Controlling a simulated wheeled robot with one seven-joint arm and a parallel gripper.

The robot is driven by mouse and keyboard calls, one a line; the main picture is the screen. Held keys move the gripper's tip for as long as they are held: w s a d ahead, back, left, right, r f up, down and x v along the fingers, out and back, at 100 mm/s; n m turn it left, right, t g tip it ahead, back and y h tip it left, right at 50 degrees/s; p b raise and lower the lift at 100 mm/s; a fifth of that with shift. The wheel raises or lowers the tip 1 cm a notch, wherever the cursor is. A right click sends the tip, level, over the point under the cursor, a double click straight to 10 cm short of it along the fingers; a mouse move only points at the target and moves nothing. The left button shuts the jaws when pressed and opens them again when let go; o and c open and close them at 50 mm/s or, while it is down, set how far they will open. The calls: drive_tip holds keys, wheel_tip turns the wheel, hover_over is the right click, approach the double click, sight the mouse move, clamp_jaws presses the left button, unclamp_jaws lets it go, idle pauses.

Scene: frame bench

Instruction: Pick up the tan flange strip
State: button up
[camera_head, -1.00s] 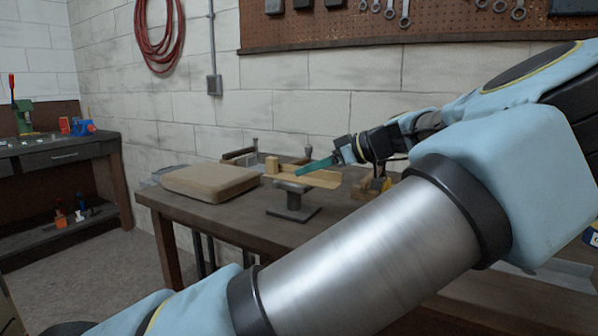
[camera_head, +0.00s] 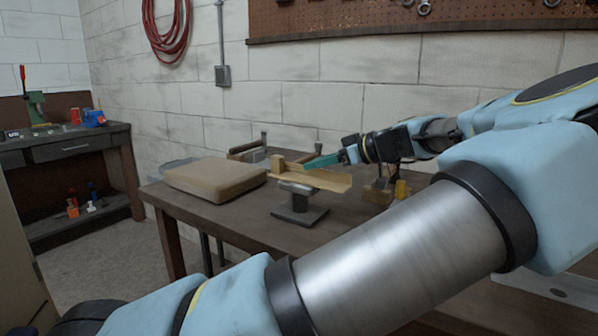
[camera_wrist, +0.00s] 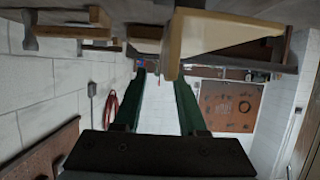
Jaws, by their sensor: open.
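The tan flange strip (camera_head: 328,180) lies across a small dark stand (camera_head: 299,206) on the workbench. A tan block shape rises at its left end. My gripper (camera_head: 313,163) has teal fingers and reaches in from the right, just above and behind the strip. In the wrist view the strip (camera_wrist: 228,32) shows at the top, its near end close to the fingertips. My gripper in the wrist view (camera_wrist: 161,76) is open, with nothing between its dark green fingers. Whether a finger touches the strip I cannot tell.
A brown padded slab (camera_head: 213,179) lies left of the stand on the workbench (camera_head: 240,218). A wooden and metal fixture (camera_head: 250,150) stands behind. A small wooden piece with yellow parts (camera_head: 390,190) sits to the right. The wall is close behind the bench.

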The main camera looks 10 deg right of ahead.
drive_tip(key=p+x, duration=0.1)
drive_tip(key=x, duration=0.3)
drive_tip(key=shift+w+a, duration=0.1)
drive_tip(key=shift+a, duration=0.05)
drive_tip(key=shift+c, duration=0.2)
clamp_jaws()
idle(1.1)
